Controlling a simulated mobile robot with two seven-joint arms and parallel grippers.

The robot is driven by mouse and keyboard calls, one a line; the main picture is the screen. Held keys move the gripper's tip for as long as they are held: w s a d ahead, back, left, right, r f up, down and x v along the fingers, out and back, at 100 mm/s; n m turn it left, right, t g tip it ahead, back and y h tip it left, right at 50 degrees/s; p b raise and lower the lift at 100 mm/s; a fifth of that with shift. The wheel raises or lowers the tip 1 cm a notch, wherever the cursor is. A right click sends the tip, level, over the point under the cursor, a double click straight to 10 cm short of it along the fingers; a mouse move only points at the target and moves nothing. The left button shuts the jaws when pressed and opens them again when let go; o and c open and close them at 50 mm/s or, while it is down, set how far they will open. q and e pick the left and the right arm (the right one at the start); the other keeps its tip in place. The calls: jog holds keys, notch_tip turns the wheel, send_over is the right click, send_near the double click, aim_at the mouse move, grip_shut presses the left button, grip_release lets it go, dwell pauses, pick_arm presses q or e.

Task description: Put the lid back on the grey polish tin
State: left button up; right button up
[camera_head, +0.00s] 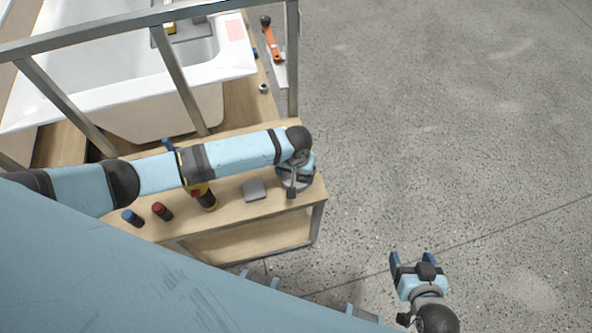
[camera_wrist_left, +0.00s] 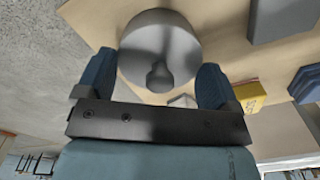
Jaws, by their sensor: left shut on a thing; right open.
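The grey round lid (camera_wrist_left: 150,45) with a small knob shows between the two blue fingers of my left gripper (camera_wrist_left: 155,72) in the left wrist view. The fingers are shut on it, one at each side. In the head view, my left gripper (camera_head: 297,182) is at the right end of the wooden bench, with a grey round shape (camera_head: 284,183) partly hidden beneath it. I cannot tell the grey polish tin apart from the lid there, nor whether they touch. My right gripper (camera_head: 410,262) is open and empty over the bare floor, right of the bench.
On the wooden bench (camera_head: 228,212) stand a grey block (camera_head: 254,190), a yellow and black tool (camera_head: 207,200), and red (camera_head: 161,211) and blue (camera_head: 132,217) capped items. A metal rail (camera_head: 172,75) crosses before the white bathtub (camera_head: 130,88). The floor at right is clear.

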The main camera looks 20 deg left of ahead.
pick_arm(q)
jog(key=shift+p, duration=0.5)
dwell(0.5)
dwell(0.3)
jog(key=o, duration=0.7)
jog(key=shift+r+p, duration=0.6)
jog(key=shift+p, duration=0.1)
notch_tip(320, 180, up, 3)
jog(key=p, duration=0.3)
jog(key=shift+f, duration=0.15)
jog(key=shift+r+p, duration=0.65)
jog(key=shift+p, duration=0.15)
jog(key=shift+r+p, duration=0.95)
jog(key=shift+p, duration=0.15)
